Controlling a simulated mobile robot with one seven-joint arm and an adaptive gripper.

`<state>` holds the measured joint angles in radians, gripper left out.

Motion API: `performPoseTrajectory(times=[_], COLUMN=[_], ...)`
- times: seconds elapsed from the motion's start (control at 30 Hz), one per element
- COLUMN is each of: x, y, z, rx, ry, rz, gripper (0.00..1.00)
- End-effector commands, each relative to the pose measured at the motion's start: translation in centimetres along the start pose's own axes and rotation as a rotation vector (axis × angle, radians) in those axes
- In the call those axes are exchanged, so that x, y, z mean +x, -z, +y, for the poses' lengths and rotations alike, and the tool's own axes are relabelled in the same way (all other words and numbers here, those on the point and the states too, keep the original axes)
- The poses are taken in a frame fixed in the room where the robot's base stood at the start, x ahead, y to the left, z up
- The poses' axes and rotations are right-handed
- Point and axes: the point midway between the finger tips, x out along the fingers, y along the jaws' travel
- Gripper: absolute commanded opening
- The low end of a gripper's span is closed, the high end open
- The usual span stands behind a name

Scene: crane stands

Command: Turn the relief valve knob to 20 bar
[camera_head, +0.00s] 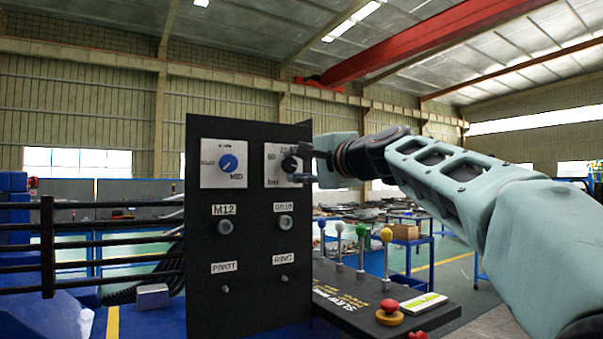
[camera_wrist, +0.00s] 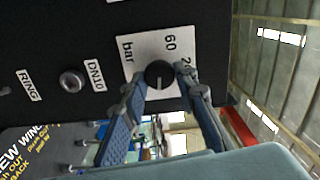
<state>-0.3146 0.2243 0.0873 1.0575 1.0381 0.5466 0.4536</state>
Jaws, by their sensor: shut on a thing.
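The relief valve knob (camera_wrist: 159,74) is small, round and black, on a white dial plate (camera_wrist: 135,45) marked "60" and "bar". Another number beginning with 2 is partly hidden by a finger. A pale pointer line on the knob points toward the bottom of the wrist view. My gripper (camera_wrist: 163,88) is shut on the knob, with one blue-grey finger on each side. In the head view my gripper (camera_head: 303,162) reaches the dial plate (camera_head: 272,177) from the right and covers part of it and of the knob.
A blue knob (camera_head: 228,163) on a second white plate is left on the black panel (camera_head: 245,260). Sockets labelled M12 and DN10 sit below. Several ball-topped levers (camera_head: 361,232) and a red button (camera_head: 389,306) stand at the right, under my arm.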

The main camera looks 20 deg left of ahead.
Motion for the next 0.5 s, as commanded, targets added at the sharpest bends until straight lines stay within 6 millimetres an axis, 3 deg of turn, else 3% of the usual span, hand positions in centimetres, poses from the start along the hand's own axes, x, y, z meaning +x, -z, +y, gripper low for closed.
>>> performPoseTrajectory(times=[0.5], x=[-0.02], y=[0.01], z=[-0.15], rx=[-0.181], ry=[0.002], rz=[0.001], gripper=[0.03])
